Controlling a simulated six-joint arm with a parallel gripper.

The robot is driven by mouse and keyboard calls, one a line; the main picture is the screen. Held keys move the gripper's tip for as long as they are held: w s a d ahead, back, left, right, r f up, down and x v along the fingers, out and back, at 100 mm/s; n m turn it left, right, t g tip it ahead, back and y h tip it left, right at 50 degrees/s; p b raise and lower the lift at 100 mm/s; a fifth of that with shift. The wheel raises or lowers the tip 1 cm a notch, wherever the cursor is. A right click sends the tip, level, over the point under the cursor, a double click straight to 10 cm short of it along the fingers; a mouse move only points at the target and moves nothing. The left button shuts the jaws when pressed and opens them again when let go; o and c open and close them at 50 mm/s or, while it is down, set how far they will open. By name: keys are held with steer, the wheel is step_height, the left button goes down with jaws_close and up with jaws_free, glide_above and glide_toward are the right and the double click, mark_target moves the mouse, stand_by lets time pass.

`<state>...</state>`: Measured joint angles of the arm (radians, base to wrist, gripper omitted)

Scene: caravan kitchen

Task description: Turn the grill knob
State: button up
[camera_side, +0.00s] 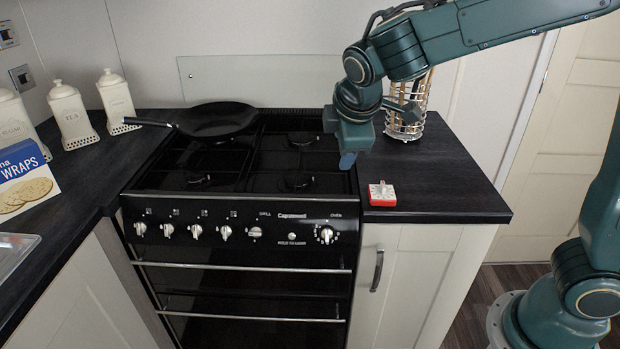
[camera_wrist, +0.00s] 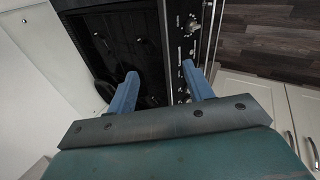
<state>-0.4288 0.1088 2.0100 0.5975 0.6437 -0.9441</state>
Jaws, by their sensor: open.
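The grill knob (camera_side: 255,232) is a silver knob on the black front panel of the cooker (camera_side: 290,257), just below the word GRILL. It is the fifth knob from the left, with the oven knob (camera_side: 326,235) farther right. My gripper (camera_side: 347,160) is above the right edge of the hob, higher than the panel and to the right of the grill knob, touching no knob. In the wrist view my gripper's blue fingers (camera_wrist: 160,70) are apart with nothing between them. Knobs show small along the panel there; I cannot tell which is the grill knob.
A black pan (camera_side: 216,120) sits on the back left of the hob. A red and white timer (camera_side: 382,194) and a wire utensil holder (camera_side: 405,118) stand on the right worktop. White canisters (camera_side: 72,115) stand at the left. The space before the panel is clear.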

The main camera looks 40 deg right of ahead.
steer(key=w+a+f+n+t+h, duration=0.1)
steer(key=w+a+f+n+h, duration=0.1)
steer(key=w+a+f+n, duration=0.35)
steer(key=w+a+f+n+t+h, duration=0.1)
steer(key=w+a+f+n+h, duration=0.2)
steer(key=a+f+n, duration=0.5)
steer(key=n+t+h, duration=0.1)
steer(key=n+t, duration=0.2)
glide_toward(255, 233)
steer(key=v, duration=0.4)
steer(key=shift+a+r, duration=0.2)
steer(key=shift+r, duration=0.05)
steer(key=shift+w+d, duration=0.1)
steer(key=x, duration=1.3)
steer(key=shift+w+d+f, duration=0.1)
steer(key=shift+d+f, duration=0.1)
steer(key=shift+f, duration=0.2)
steer(key=c, duration=0.9)
steer(key=shift+g, duration=0.3)
steer(key=shift+c, duration=0.2)
